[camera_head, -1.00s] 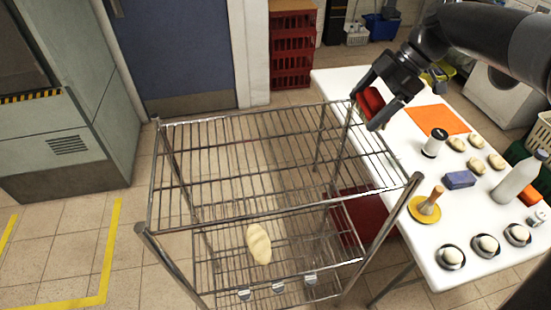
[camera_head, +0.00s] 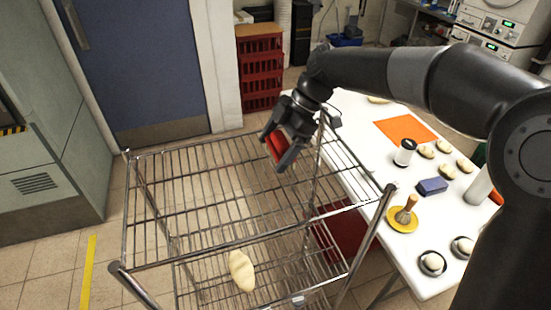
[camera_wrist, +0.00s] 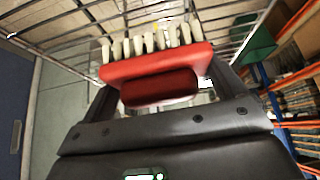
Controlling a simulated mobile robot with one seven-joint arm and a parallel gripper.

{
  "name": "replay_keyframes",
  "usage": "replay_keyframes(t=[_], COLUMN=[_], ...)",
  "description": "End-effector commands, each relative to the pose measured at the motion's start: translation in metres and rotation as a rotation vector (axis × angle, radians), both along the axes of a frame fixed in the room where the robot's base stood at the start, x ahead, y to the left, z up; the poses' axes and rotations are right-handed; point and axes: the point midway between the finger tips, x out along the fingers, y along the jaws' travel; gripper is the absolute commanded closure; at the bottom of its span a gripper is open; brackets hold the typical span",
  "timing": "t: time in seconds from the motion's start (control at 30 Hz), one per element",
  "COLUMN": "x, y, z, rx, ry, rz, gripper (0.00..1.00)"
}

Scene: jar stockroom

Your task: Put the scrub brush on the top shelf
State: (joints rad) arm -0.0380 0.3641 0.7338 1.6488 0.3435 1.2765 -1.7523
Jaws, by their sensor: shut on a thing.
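The scrub brush has a red body and pale bristle tufts. It shows in the wrist view (camera_wrist: 155,75) between my two fingers, bristles pointing away from the palm. In the head view the red brush (camera_head: 277,148) is partly hidden by my gripper (camera_head: 280,150), which is shut on it. My gripper holds it above the far right part of the wire rack's top shelf (camera_head: 215,195). The top shelf is empty. I cannot tell the exact height of the brush above the wires.
A bread loaf (camera_head: 241,270) lies on the lower shelf. The white table (camera_head: 420,215) right of the rack holds an orange mat (camera_head: 405,131), a white jar (camera_head: 405,152), a blue block (camera_head: 433,186) and a wooden-handled brush on a yellow dish (camera_head: 402,220). Red crates (camera_head: 260,75) stand behind.

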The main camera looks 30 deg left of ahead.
Motion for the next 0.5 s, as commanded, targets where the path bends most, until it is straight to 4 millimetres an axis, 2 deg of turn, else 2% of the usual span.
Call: replay_keyframes(t=[0.3,0.5], x=[-0.001,0.000], y=[0.001,0.000], z=[-0.037,-0.040], rx=[-0.001,0.000], ry=[0.002,0.000], rz=[0.000,0.000], gripper=[0.36,0.36])
